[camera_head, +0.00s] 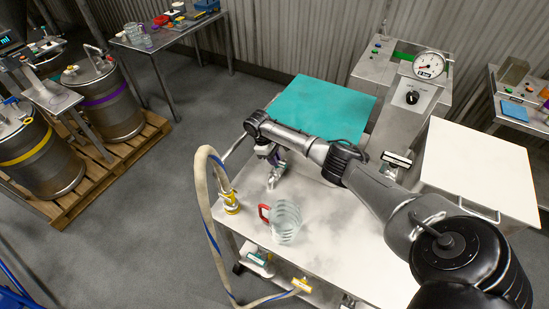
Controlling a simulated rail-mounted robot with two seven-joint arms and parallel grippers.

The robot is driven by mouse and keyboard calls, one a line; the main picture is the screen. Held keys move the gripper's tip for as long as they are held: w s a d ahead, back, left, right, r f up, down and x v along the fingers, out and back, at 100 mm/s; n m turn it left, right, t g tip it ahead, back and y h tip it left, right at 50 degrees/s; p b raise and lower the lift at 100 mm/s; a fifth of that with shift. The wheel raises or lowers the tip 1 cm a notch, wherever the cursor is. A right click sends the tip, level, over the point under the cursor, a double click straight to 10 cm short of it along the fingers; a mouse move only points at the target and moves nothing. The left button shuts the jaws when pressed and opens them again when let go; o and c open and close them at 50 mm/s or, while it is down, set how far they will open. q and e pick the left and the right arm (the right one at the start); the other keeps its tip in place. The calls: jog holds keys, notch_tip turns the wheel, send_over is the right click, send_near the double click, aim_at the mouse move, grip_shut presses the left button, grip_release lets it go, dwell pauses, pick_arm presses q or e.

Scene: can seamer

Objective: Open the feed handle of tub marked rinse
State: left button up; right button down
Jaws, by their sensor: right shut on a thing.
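My right arm reaches in from the right, and my right gripper (276,170) points down over the white-topped table. It is shut on a small metal tap-like fitting (273,181) at the table's left side, mostly hidden by the gripper. I cannot tell whether this is the feed handle. A tub with a teal lid (320,107) stands behind the arm, and a tub with a white lid (480,168) stands to the right. The small label plates are too small to read, so I cannot tell which tub is marked rinse. My left gripper is not in view.
A clear jug (286,222) with a red handle stands on the table (335,255). A thick hose (203,190) with a yellow fitting (230,203) loops at its left edge. A gauge (428,65) tops the machine behind. Steel drums (107,100) stand on a pallet at left.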

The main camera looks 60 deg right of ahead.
jog(key=shift+a+r+n, duration=0.1)
jog(key=shift+r+n, duration=0.05)
jog(key=shift+n, duration=0.15)
jog(key=shift+p, duration=0.3)
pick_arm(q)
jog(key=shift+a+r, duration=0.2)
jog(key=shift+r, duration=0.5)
pick_arm(e)
jog(key=c, duration=1.1)
grip_release()
jog(key=shift+c, duration=0.2)
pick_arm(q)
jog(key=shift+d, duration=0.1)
